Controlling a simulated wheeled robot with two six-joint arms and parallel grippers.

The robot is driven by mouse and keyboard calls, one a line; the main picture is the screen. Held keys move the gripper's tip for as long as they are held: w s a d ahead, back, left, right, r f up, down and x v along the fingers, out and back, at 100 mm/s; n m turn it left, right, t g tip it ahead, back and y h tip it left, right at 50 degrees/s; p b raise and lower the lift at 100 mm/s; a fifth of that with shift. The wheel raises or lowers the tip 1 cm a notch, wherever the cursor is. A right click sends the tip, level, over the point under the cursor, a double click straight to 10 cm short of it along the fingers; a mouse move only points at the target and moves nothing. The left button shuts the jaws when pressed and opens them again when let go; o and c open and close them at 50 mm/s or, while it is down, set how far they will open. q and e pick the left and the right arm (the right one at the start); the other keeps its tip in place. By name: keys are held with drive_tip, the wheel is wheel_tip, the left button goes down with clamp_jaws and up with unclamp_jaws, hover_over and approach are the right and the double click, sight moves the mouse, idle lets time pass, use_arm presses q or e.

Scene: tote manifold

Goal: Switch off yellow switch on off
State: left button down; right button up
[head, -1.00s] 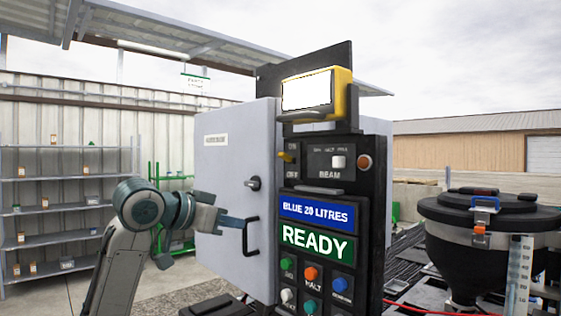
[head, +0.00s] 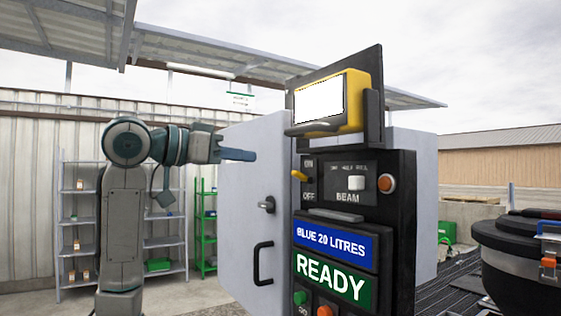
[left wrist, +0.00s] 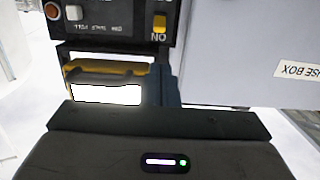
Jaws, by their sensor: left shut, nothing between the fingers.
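The yellow switch (head: 299,176) is a small lever on the left side of the black control panel (head: 402,220), between an ON label above and an OFF label below. In the left wrist view, which is upside down, the yellow switch (left wrist: 159,22) shows close to the ON label. My left gripper (head: 240,155) is shut and empty, left of the switch and slightly higher, apart from it, in front of the grey cabinet door. Its fingers (left wrist: 167,88) point towards the panel in the left wrist view. My right gripper is in neither view.
A yellow-framed lit screen (head: 354,102) juts out above the switch. A black door handle (head: 258,264) sticks out from the grey door (head: 232,220). A white BEAM knob (head: 356,183) and an orange button (head: 387,183) sit right of the switch. A black hopper (head: 515,265) stands at right.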

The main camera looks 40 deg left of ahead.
sight(300, 176)
use_arm(q)
drive_tip(key=p+x, duration=0.4)
drive_tip(key=x, duration=0.5)
drive_tip(key=shift+w+d, duration=0.15)
drive_tip(key=shift+w, duration=0.05)
drive_tip(key=shift+w+d+f+p, duration=0.25)
drive_tip(key=shift+w+p, duration=0.15)
drive_tip(key=shift+w, duration=0.25)
drive_tip(key=shift+s+a, duration=0.1)
